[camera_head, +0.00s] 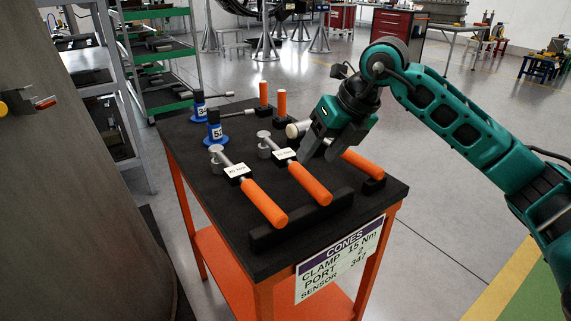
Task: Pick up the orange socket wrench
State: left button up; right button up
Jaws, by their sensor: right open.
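Several orange-handled tools are on the black top of an orange cart (385,200). The left socket wrench (264,203) and the middle socket wrench (309,183) lie side by side, each with a silver head and a white tag. A third orange-handled tool (362,163) lies to their right, partly hidden by my gripper; which kind it is I cannot tell. My right gripper (322,152) is open and empty, fingers pointing down over the gap between the middle wrench and the third tool. I cannot tell whether it touches either. My left gripper is not in view.
A black bar (300,220) runs along the cart's near edge, by the handle ends. Blue numbered stands (214,130) and upright orange handles (281,104) are at the back. A label sign (340,260) hangs in front. A large grey surface (80,180) stands at left.

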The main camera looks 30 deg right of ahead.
aim_at(306, 172)
jog(key=x, duration=0.4)
jog(key=b+x, duration=0.1)
jog(key=x, duration=0.3)
jog(key=shift+s+a, duration=0.15)
jog(key=shift+s, duration=0.1)
jog(key=c, duration=1.1)
jog(key=shift+r, duration=0.15)
